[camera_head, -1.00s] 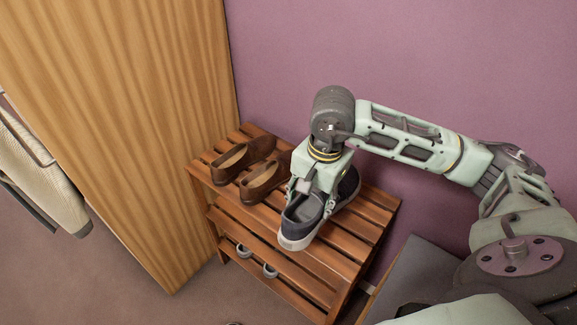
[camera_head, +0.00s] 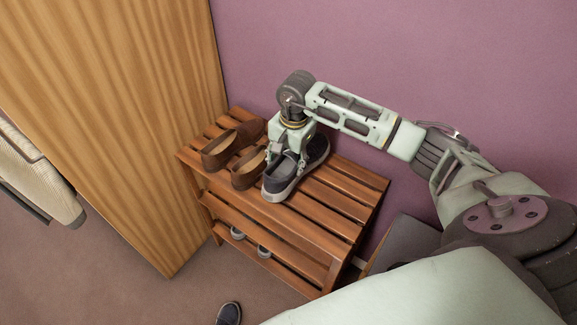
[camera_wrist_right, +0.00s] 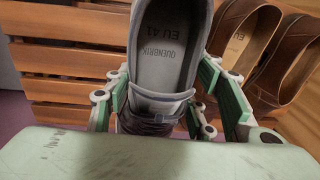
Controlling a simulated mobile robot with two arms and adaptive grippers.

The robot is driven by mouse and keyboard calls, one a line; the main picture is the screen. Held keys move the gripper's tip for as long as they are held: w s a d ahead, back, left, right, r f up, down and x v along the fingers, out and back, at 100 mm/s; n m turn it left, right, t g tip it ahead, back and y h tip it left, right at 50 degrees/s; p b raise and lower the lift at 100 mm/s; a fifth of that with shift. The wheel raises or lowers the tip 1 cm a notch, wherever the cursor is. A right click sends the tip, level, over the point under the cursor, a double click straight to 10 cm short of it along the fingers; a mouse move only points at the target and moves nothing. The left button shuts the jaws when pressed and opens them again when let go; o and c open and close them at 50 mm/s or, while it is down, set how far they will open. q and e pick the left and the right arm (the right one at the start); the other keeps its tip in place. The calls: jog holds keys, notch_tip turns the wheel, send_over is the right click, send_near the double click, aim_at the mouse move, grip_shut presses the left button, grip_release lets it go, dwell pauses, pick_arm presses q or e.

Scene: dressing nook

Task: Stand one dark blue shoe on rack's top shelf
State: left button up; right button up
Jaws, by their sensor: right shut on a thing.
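A dark blue shoe (camera_head: 276,188) with a pale sole is at the wooden rack's top shelf (camera_head: 333,199), just right of the brown shoes. My right gripper (camera_head: 292,152) is shut on this shoe from above. In the right wrist view the shoe (camera_wrist_right: 168,45) sits between the green finger pads, its grey insole facing up. The shoe looks level and very close to the slats; I cannot tell whether its sole touches them. Another dark blue shoe (camera_head: 229,313) is on the floor at the bottom edge. My left gripper is not in view.
Two brown shoes (camera_head: 222,150) stand on the left of the top shelf, close beside the held shoe. Pale shoe tips (camera_head: 263,252) show on the lower shelf. A wooden cabinet (camera_head: 120,120) stands left; the shelf's right part is bare.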

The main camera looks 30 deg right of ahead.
notch_tip(320, 180, down, 3)
jog(key=shift+f+p, duration=0.2)
jog(key=shift+p, duration=0.3)
jog(key=shift+f, duration=0.2)
jog(key=shift+f+b, duration=0.25)
jog(key=shift+b, duration=0.1)
jog(key=o, duration=1.4)
jog(key=shift+c, duration=0.2)
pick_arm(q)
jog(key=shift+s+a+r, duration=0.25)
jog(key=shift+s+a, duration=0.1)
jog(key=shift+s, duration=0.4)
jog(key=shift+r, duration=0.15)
pick_arm(e)
jog(key=shift+r, duration=0.15)
